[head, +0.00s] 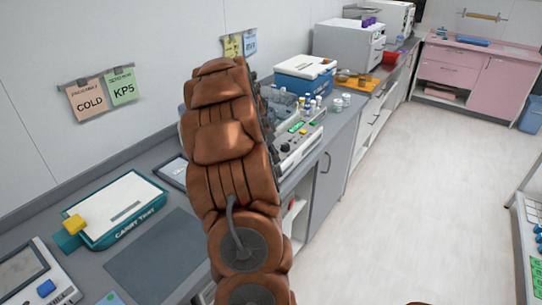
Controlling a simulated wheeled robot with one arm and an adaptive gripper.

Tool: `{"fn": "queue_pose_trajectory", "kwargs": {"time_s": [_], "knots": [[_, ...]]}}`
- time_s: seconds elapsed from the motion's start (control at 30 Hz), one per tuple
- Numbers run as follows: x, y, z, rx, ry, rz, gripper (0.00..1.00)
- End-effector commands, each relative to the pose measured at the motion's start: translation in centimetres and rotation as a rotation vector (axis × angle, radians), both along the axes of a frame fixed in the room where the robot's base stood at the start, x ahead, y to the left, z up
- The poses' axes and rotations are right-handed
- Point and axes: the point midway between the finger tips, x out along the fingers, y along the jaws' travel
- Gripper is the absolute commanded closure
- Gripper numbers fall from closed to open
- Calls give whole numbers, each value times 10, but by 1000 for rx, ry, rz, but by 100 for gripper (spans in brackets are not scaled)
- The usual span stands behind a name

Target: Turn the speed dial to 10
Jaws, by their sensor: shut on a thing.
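A benchtop device with a pale front panel (302,143) stands on the counter just right of my brown arm. Its panel carries a small green display (297,127) and dark knob-like controls; the panel faces the aisle and its left part is hidden behind my arm. I cannot tell which control is the speed dial, nor read its setting. Clear vessels and several small capped bottles (312,103) are on top of or behind the device. My arm reaches up and away over the counter; my gripper is hidden behind it, so its contact with the dial does not show.
A teal-edged tray (118,208) with a yellow block (74,224) and a grey mat (158,262) lie on the near counter. A blue box with a white lid (305,78) stands beyond the device. The floor (430,185) to the right is clear.

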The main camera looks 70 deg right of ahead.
Motion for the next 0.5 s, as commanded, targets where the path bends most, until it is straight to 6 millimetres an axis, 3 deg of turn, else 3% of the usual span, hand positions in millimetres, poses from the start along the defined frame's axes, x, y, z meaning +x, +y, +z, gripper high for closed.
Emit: {"fn": "queue_pose_trajectory", "kwargs": {"time_s": [0.5], "knots": [[-1, 3, -5, 1, -3, 363, 100]]}}
